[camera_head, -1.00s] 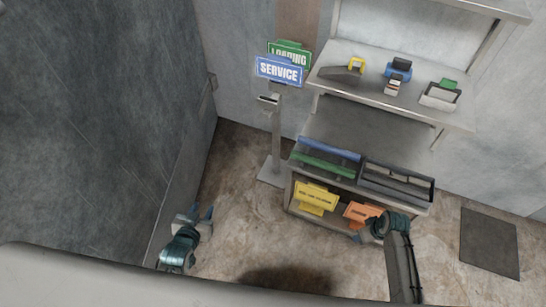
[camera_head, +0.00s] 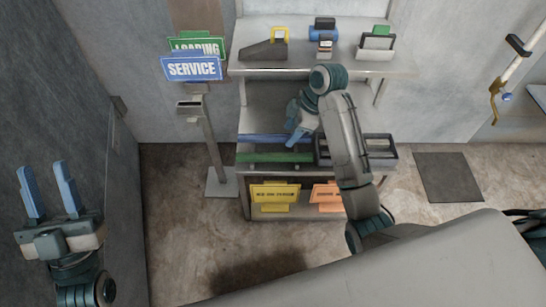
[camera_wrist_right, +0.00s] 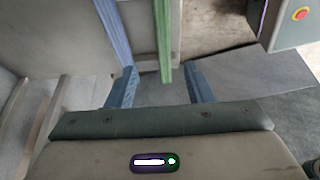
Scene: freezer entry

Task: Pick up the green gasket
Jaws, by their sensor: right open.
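The green gasket (camera_head: 275,158) is a long green strip on the rack's middle shelf, in front of a parallel blue strip (camera_head: 262,139). My right gripper (camera_head: 292,138) is over that shelf, its fingers close to the strips. In the right wrist view the green gasket (camera_wrist_right: 165,40) runs from the top to the space between the open fingertips of my right gripper (camera_wrist_right: 162,85); the blue strip (camera_wrist_right: 113,30) lies left of it. I cannot tell whether the fingers touch the gasket. My left gripper (camera_head: 48,182) is open and empty at the far left.
A dark tray (camera_head: 380,150) stands right of the strips, partly behind my right arm. The upper shelf (camera_head: 295,67) overhangs at the back. A sign post (camera_head: 213,150) stands left of the rack. Yellow (camera_head: 275,195) and orange (camera_head: 326,195) signs are below.

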